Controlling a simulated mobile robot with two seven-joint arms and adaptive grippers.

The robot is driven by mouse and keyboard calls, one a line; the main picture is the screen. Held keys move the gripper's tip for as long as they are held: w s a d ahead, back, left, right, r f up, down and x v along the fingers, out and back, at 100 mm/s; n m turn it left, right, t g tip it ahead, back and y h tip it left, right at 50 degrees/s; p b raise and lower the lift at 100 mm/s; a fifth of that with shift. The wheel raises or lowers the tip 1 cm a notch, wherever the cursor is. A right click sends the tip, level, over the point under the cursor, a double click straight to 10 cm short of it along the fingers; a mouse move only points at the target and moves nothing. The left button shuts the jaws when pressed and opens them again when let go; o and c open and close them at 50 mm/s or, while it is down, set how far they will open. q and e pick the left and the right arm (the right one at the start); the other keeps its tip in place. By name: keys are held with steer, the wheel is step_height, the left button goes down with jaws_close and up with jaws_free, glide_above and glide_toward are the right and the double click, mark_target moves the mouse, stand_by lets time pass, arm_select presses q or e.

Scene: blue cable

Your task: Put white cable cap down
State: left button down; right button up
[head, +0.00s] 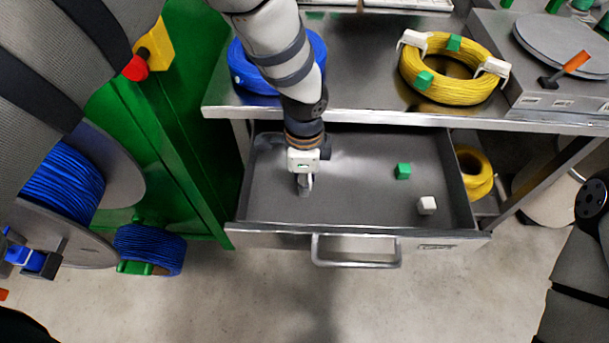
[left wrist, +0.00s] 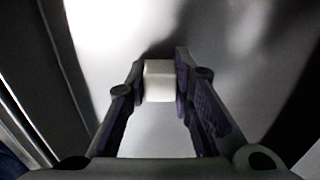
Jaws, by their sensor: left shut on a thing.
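My left gripper (head: 304,188) points down inside the open metal drawer (head: 270,240), in its left part. In the left wrist view the left gripper (left wrist: 160,80) is shut on a small white cable cap (left wrist: 158,82), held between its fingertips. In the head view this cap is hidden by the gripper. I cannot tell whether it touches the drawer floor. Another white cap (head: 427,205) lies at the right front of the drawer, and a green cap (head: 402,171) lies behind it. My right gripper is not in view.
The metal table (head: 360,115) overhangs the drawer. On it lie a blue cable coil (head: 250,83) and a yellow coil (head: 445,88) with white and green caps. A green cabinet (head: 180,150) and blue cable spool (head: 62,188) stand left. The drawer's middle floor is clear.

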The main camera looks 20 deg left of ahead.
arm_select(q)
steer(key=shift+f, duration=0.2)
steer(key=c, duration=1.4)
jaws_free()
step_height(320, 180, up, 13)
steer(key=shift+r+p, duration=0.2)
steer(key=shift+p, duration=0.85)
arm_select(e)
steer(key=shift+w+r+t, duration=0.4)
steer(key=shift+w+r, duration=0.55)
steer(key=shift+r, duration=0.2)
